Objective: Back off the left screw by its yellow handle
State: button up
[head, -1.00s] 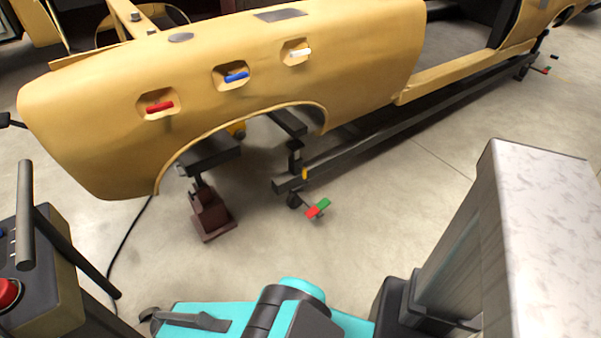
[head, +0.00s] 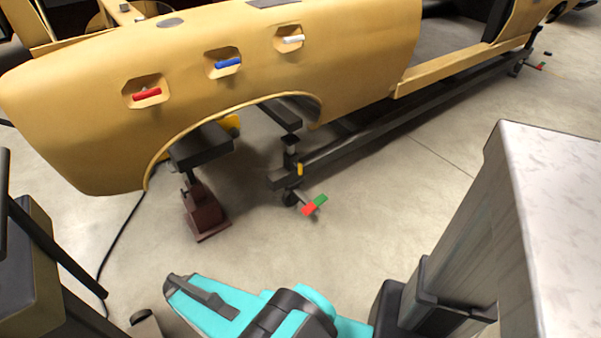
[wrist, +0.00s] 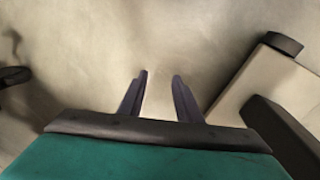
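The tan car body shell (head: 330,60) has three recessed handles in its side: a red handle (head: 146,93) at left, a blue handle (head: 228,63) in the middle and a white handle (head: 291,39) at right. None of these three is yellow. A yellow piece (head: 231,123) shows partly behind the fender edge, and a small yellow piece (head: 300,169) sits at the end of the dark rail; I cannot tell whether either is a screw handle. My gripper (wrist: 160,77) is open and empty in the wrist view, over bare floor. Its fingertips do not show in the head view.
A brown jack stand (head: 204,210) is under the wheel arch. A red and green crosspiece (head: 314,205) sticks out low by the dark rail (head: 380,130). A dark console (head: 25,250) stands at the left.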

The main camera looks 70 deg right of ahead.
jog(key=w+d+f+m+t+h+b, duration=0.1)
jog(key=w+d+m+t+h+b, duration=0.25)
jog(key=d, duration=1.25)
jog(key=w+d+m+t+h+b, duration=0.1)
jog(key=w+d+t+h+b, duration=0.3)
jog(key=d, duration=1.2)
jog(key=d+r+b, duration=0.2)
jog(key=d+b, duration=0.2)
jog(key=d, duration=0.8)
jog(key=s+d+r+t+h+b, duration=0.1)
jog(key=s+d+b, duration=0.1)
jog(key=d, duration=0.3)
jog(key=s+d+r+t+b, duration=0.1)
jog(key=s+d+t+b, duration=0.15)
jog(key=d, duration=0.25)
jog(key=s+d+r+n+t+b, duration=0.1)
jog(key=s+d+b, duration=0.3)
jog(key=s, duration=0.8)
jog(key=s+d+r+t+b, duration=0.2)
jog(key=s+d+t+b, duration=0.1)
jog(key=s+d, duration=0.6)
jog(key=s+b, duration=0.1)
jog(key=s, duration=0.2)
jog(key=shift+s+d+n+y+b, duration=0.2)
jog(key=shift+s+n+y+b, duration=0.05)
jog(key=shift+n+y+b, duration=0.1)
jog(key=shift+w, duration=0.1)
